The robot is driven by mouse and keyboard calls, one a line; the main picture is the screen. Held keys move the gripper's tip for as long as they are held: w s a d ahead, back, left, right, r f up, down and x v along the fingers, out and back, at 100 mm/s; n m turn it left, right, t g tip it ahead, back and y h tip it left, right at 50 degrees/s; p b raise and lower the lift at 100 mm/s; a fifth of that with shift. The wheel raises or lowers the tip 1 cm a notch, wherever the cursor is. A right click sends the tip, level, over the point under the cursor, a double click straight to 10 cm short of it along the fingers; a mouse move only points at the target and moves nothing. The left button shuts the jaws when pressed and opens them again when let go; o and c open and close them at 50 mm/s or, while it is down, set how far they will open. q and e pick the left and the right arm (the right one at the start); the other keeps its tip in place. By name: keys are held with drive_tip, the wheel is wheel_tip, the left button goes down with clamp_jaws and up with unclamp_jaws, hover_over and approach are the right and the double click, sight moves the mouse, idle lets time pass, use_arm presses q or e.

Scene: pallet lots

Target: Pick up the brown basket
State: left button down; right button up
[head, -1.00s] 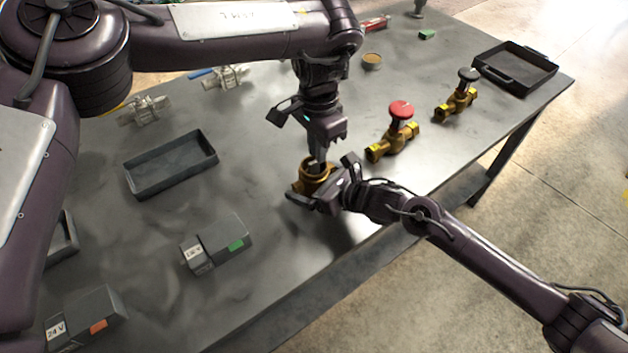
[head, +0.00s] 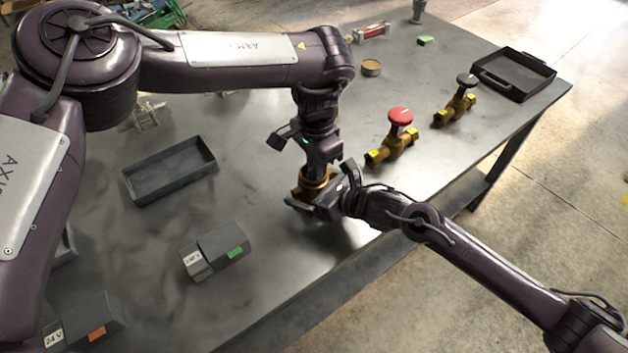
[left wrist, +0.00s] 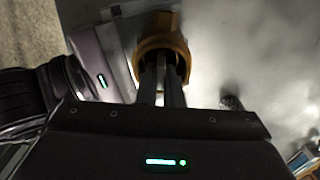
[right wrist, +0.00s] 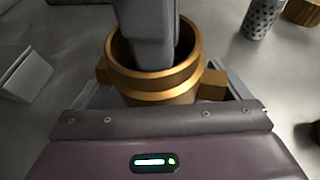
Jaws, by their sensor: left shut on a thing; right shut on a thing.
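I see no brown basket plainly in any view. A brass valve body (head: 311,187) with an open round top stands at the table's near edge; it also shows in the right wrist view (right wrist: 200,85) and the left wrist view (left wrist: 165,43). My left gripper (head: 316,174) points down, its fingers inside the opening. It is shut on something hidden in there. My right gripper (head: 320,208) is low at the near side of the body and shut on it. A grey perforated cylinder (right wrist: 262,18) stands apart from it at the upper right of the right wrist view.
A red-handled brass valve (head: 400,135) and a black-knobbed one (head: 458,105) stand to the right. A black tray (head: 515,75) is at the far right corner, a grey tray (head: 170,172) at left. Grey boxes (head: 220,245) lie at front left.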

use_arm(q)
drive_tip(key=shift+r, duration=0.1)
wheel_tip(320, 180, up, 18)
idle(0.4)
use_arm(e)
drive_tip(key=o, duration=1)
drive_tip(key=shift+o, duration=0.2)
